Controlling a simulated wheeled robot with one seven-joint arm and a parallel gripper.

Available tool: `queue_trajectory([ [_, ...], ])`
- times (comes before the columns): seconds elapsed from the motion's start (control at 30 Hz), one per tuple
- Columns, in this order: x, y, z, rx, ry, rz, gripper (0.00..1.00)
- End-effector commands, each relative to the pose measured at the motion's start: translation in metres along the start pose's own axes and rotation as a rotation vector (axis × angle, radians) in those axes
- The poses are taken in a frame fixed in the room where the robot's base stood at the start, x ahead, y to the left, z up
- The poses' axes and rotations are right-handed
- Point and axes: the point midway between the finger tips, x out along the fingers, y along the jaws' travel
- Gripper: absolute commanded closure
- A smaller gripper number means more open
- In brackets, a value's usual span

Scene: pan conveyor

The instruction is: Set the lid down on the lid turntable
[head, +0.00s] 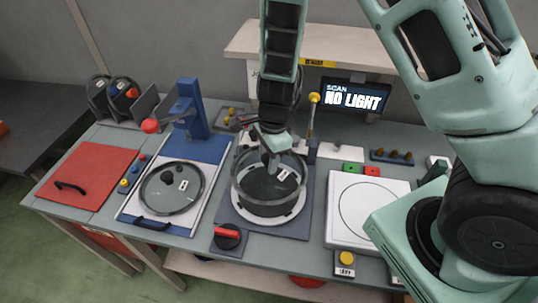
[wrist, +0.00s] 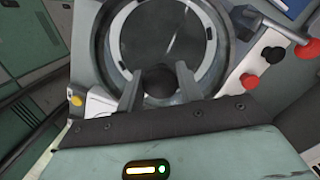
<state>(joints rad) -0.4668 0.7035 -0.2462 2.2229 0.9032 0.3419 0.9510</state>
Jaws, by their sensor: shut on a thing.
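My gripper (head: 270,158) is shut on the dark knob (wrist: 157,84) of a round glass lid with a grey rim. The lid (head: 270,182) is roughly level in the head view, and it fills the upper middle of the wrist view (wrist: 160,35). A white disc (head: 265,222) on a dark square base (head: 232,212) lies directly under the lid; it appears to be the lid turntable. The lid hides most of the disc. I cannot tell whether the lid touches it.
Left stands a blue-and-white station (head: 192,213) with a second glass lid (head: 160,204) and a blue post (head: 190,105). A white plate with a circle outline (head: 365,207) is bare at right. A red knob (head: 228,234) is in front. A sign (head: 356,97) reads "NO LIGHT".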

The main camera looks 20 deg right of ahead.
Motion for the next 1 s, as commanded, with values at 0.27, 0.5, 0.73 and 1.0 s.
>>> queue_trajectory([
  [0.27, 0.029, -0.001, -0.003, -0.001, 0.0, 0.0, 1.0],
  [0.5, 0.05, -0.001, -0.005, 0.0, -0.001, 0.0, 1.0],
  [0.73, 0.065, -0.001, -0.007, 0.0, 0.0, -0.001, 1.0],
  [1.0, 0.066, -0.001, -0.007, 0.0, 0.0, -0.001, 1.0],
])
